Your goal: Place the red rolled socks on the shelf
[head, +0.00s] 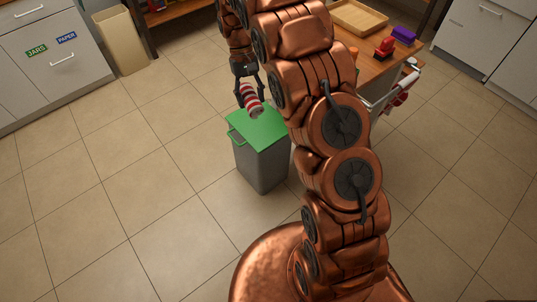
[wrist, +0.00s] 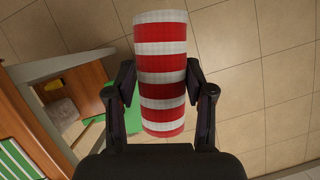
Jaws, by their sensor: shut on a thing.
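My gripper (head: 251,93) is shut on a red-and-white striped roll, which I take as the red rolled socks (wrist: 161,65). In the wrist view, a finger presses each side of the roll and its far end sticks out beyond the fingertips. In the head view, the socks (head: 253,103) hang above a grey bin with a green lid (head: 262,130). Whether they touch the lid is hard to tell. A wooden shelf (head: 182,13) shows at the top edge of the head view, behind my gripper, partly cut off and partly hidden by my arm.
A wooden table (head: 376,72) at right holds a tray (head: 358,17), a red object (head: 385,47) and a purple object (head: 404,34). A tan open bin (head: 122,42) stands left of the shelf. Grey cabinets (head: 50,60) line the left. The tiled floor at left is clear.

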